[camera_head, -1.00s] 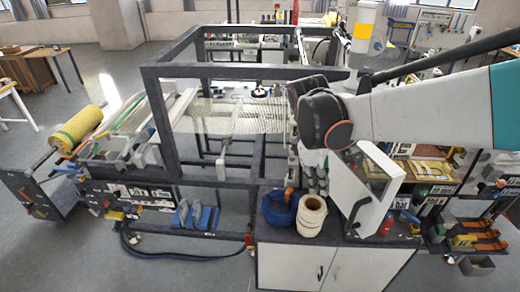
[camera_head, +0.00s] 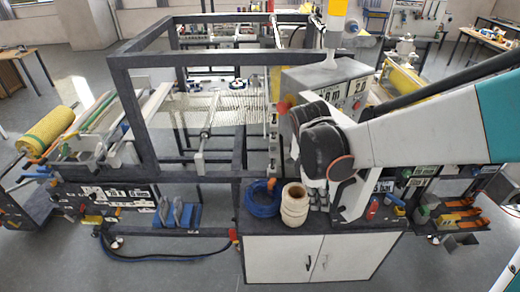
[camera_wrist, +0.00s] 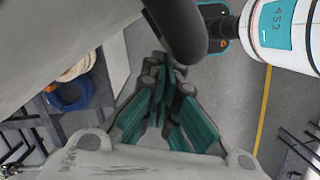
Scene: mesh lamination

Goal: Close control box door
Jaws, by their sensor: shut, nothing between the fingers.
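The control box (camera_head: 310,76) is a grey box with number displays on its front, behind my arm in the head view. A pale panel (camera_head: 353,198), which looks like its door, stands upright below my wrist, mostly hidden by my arm; how far it is open I cannot tell. My gripper (camera_head: 318,193) hangs down just left of this panel, above the cabinet top. In the wrist view my gripper (camera_wrist: 163,100) is shut and empty, its teal-padded fingers together. A broad pale surface (camera_wrist: 60,35) fills the upper left there; whether it is the door is unclear.
White rolls (camera_head: 295,205) and a blue coil (camera_head: 260,198) sit on the cabinet left of my gripper. A red bottle (camera_head: 372,208) stands to its right. A dark machine frame (camera_head: 145,58) rises at left. Floor in front of the cabinet is clear.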

